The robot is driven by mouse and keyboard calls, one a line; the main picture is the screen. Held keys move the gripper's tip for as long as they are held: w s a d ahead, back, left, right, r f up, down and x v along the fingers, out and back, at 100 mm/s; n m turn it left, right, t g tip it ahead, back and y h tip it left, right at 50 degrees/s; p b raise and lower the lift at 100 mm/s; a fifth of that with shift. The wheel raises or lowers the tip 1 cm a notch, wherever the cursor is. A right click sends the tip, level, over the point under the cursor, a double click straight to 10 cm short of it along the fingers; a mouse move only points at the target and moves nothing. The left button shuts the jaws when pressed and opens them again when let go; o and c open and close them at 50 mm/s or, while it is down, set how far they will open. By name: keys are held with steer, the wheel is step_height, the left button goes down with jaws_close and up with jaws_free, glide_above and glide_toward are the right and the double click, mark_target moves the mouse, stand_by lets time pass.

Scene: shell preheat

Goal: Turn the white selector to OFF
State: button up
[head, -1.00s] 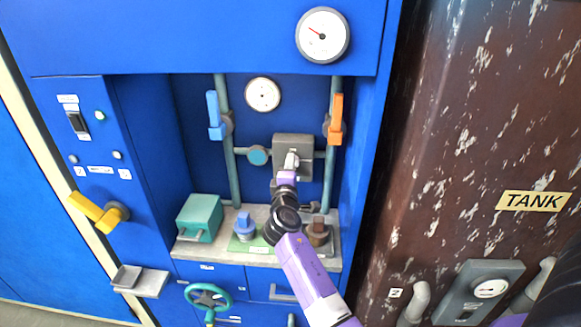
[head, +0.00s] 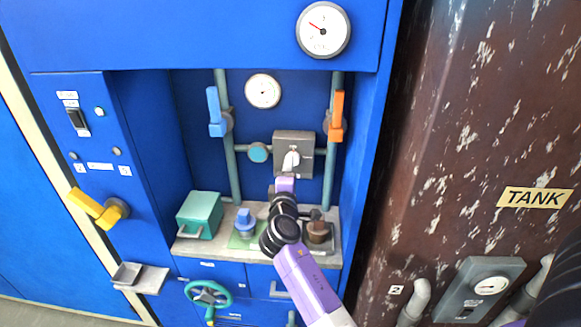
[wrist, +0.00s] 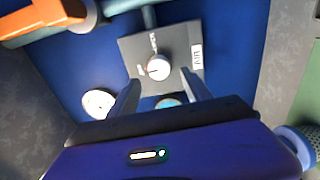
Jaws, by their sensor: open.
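The white selector (head: 291,161) is a round knob with a small pointer on a grey box (head: 309,146) on the blue back wall. In the wrist view the selector (wrist: 158,67) lies beyond and between my fingertips, facing the camera. Small labels surround it on the box (wrist: 133,50); I cannot read them, nor tell which one the pointer faces. In the head view my gripper (head: 285,182) is just below the selector, partly covering the box's lower edge.
An orange lever (head: 337,116) and a blue lever (head: 214,110) stand on pipes at either side. A teal disc (head: 259,153) is left of the box. Below, the ledge holds a teal box (head: 199,214), a blue knob (head: 245,221) and a brown knob (head: 318,228).

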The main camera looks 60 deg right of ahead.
steer(key=v, duration=0.4)
steer(key=shift+w, duration=0.1)
stand_by(0.5)
steer(key=w+a+t+y, duration=0.3)
steer(key=a+t, duration=0.2)
steer(key=a, duration=0.2)
steer(key=s+a+f+m+t+y, duration=0.1)
steer(key=s+a+f+t+y, duration=0.15)
steer(key=a, duration=0.55)
steer(key=s+a+f+m+t+y, duration=0.15)
steer(key=s+a+y, duration=0.25)
steer(key=a, duration=0.5)
steer(key=s+a+y, duration=0.2)
steer(key=s+a, duration=0.3)
steer(key=s, duration=0.3)
steer(key=s+a+m+y, duration=0.1)
steer(key=s+a+y, duration=0.1)
steer(key=s+a, duration=0.3)
steer(key=s+a+m+g+y, duration=0.1)
steer(key=s+a+y, duration=0.2)
steer(key=s, duration=0.8)
steer(key=a, duration=0.2)
steer(key=shift+s+a+r, duration=0.15)
steer(key=shift+a, duration=0.15)
